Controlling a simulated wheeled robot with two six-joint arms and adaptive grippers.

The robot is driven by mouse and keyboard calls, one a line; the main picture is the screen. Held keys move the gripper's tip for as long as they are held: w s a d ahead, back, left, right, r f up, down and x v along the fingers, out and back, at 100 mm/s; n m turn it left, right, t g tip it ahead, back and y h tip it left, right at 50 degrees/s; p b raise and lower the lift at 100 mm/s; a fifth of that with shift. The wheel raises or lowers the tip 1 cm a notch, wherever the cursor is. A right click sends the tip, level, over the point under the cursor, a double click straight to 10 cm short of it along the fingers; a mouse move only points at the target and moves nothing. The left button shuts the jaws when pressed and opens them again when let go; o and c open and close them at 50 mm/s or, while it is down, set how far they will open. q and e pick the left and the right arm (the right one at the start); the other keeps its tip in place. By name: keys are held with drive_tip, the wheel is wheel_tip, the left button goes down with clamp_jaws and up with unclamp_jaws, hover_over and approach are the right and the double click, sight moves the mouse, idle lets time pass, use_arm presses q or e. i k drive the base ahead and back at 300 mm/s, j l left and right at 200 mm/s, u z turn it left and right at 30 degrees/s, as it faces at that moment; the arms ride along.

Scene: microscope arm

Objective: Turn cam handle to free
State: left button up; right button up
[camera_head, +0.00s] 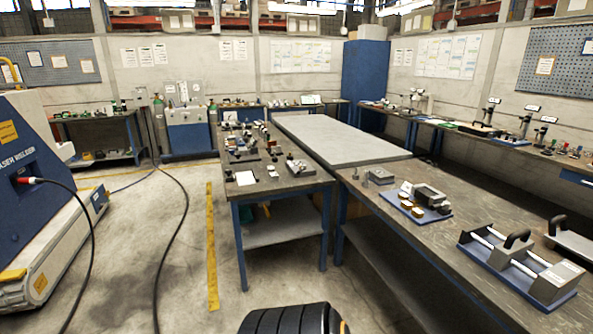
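I cannot make out for certain which part is the cam handle. On the right bench stands a fixture (517,262) with silver rods, grey end blocks and a black curved handle (515,240) standing up at its back. Beside it on the right, partly cut off by the picture edge, is a flat grey plate (577,246) with another black handle (556,224). Several microscope-like stands (488,112) are on the far right bench, too small to show their details. Neither of my grippers is in view.
The right bench (400,240) also holds a blue board (432,216) with small blocks. The middle bench (290,184) carries many small parts. A blue welder cabinet (35,200) stands at the left, with cables on the floor. Floor (195,280) left of the benches is mostly open.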

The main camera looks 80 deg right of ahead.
sight(303, 167)
drive_tip(key=l+z, duration=0.35)
drive_tip(key=z, duration=0.15)
drive_tip(key=l+z, duration=0.5)
drive_tip(key=i+l+z, duration=0.15)
drive_tip(key=z, duration=0.3)
drive_tip(key=i+l+z, duration=0.2)
drive_tip(key=z, duration=0.3)
drive_tip(key=i+l+z, duration=0.25)
drive_tip(key=i+l, duration=0.8)
